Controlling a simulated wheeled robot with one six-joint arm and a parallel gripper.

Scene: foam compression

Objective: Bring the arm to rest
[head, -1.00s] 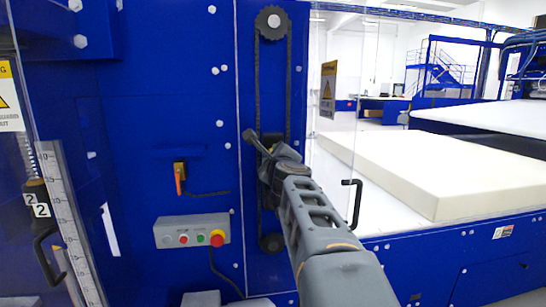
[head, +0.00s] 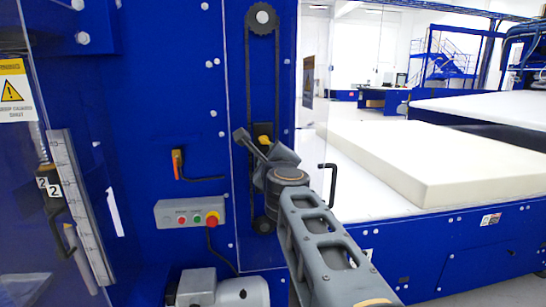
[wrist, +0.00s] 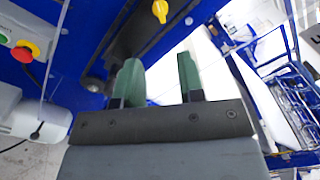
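My arm reaches up from the bottom of the head view, with my gripper (head: 252,145) at its far end in front of the blue machine's chain drive. In the wrist view my gripper (wrist: 158,78) shows two green fingers standing apart with nothing between them. The fingers point toward the machine's blue face, and a yellow part (wrist: 160,10) shows beyond them. I cannot tell how far the fingertips are from the machine.
A grey control box (head: 190,212) with a red button sits left of my arm, above a grey motor (head: 215,290). A clear door with a black handle (head: 328,181) is close on the right. A cream foam block (head: 420,165) lies on the white bed beyond.

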